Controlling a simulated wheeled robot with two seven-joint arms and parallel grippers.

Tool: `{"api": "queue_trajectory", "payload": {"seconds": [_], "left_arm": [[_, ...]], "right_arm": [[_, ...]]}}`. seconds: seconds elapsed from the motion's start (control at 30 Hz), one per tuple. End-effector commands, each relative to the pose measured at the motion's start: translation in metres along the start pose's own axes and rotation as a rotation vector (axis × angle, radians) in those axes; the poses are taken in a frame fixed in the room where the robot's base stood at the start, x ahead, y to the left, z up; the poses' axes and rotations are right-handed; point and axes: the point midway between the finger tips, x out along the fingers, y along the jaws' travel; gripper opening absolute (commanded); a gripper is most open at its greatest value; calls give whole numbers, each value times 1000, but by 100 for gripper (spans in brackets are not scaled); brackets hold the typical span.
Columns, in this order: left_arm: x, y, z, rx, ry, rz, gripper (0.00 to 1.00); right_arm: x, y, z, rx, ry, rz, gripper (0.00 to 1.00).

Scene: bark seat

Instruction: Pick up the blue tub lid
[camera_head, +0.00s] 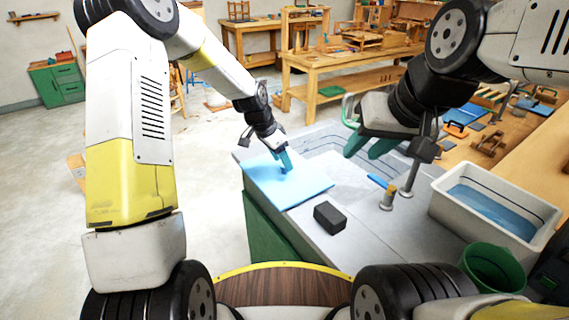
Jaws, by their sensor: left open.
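The blue tub lid (308,190) is a flat, light blue rectangle lying on the left end of the grey worktop, close to its left edge. My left gripper (286,168) is over the far part of the lid with its fingers pointing down. Its jaws are open, and I cannot tell whether the fingertips touch the lid. My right gripper (370,147) hangs above the worktop to the right of the lid. Its two green fingers look apart, with nothing seen between them.
A dark block (330,217) lies just right of the lid's near corner. A white tub (446,213) holds blue water. A green bucket (492,268) is at the near right.

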Motion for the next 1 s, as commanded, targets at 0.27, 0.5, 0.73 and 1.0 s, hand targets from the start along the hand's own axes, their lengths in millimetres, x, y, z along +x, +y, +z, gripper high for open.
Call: {"api": "queue_trajectory", "payload": {"seconds": [0.27, 0.5, 0.73, 1.0], "left_arm": [[18, -1, -1, -1, 1, -2, 53], [17, -1, -1, -1, 1, -2, 32], [17, -1, -1, -1, 0, -2, 0], [17, -1, -1, -1, 0, -2, 0]], "right_arm": [[0, 0, 0, 0, 0, 0, 35], [0, 0, 0, 0, 0, 0, 35], [0, 0, 0, 0, 0, 0, 35], [0, 0, 0, 0, 0, 0, 35]]}}
